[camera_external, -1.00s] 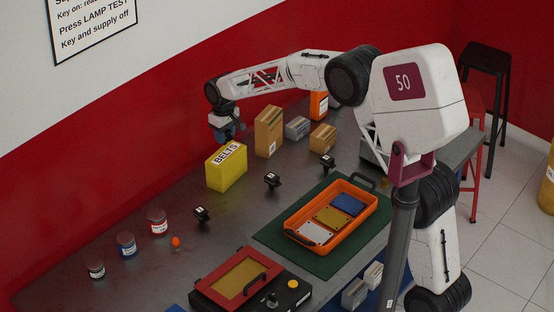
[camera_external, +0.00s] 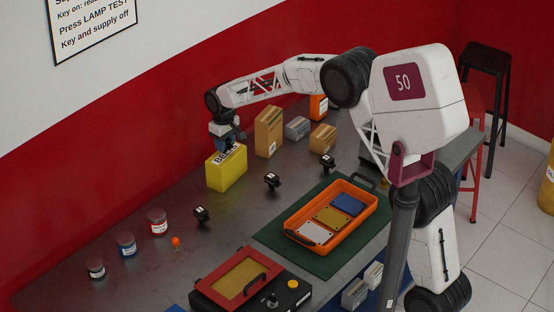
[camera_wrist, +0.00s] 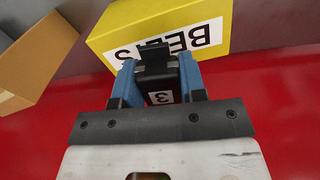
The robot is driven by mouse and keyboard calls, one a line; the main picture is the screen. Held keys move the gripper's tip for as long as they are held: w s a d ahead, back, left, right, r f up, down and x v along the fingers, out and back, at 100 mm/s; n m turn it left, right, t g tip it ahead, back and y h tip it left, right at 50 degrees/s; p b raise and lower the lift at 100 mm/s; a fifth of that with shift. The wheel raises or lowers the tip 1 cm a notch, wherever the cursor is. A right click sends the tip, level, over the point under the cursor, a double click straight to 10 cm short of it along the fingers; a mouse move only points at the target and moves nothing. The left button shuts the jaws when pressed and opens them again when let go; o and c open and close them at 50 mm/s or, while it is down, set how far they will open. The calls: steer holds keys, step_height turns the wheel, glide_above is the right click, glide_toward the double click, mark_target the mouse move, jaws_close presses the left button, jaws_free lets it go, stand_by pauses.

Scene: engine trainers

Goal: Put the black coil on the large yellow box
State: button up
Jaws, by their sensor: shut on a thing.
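The black coil (camera_wrist: 160,62), with a white label reading 3, is held between the blue fingers of my gripper (camera_wrist: 158,84) in the wrist view. The large yellow box (camera_external: 226,174), labelled BELTS, stands on the bench near the red wall. In the external view my gripper (camera_external: 226,142) is at the top of the box and covers part of its label. In the wrist view the coil overlaps the label side of the yellow box (camera_wrist: 215,18). I cannot tell whether the coil touches the box.
A tall cardboard box (camera_external: 268,132) stands just right of the yellow box. Black parts (camera_external: 201,215), (camera_external: 272,181) and (camera_external: 328,162) stand on the bench in front. An orange tray (camera_external: 290,226) with coloured plates lies on a green mat. Lidded jars (camera_external: 157,222) stand at left.

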steer(key=shift+f, duration=0.1)
steer(key=o, duration=1)
step_height(320, 180, up, 12)
steer(key=shift+r, duration=0.1)
stand_by(0.4)
stand_by(0.5)
steer(key=shift+d, duration=0.1)
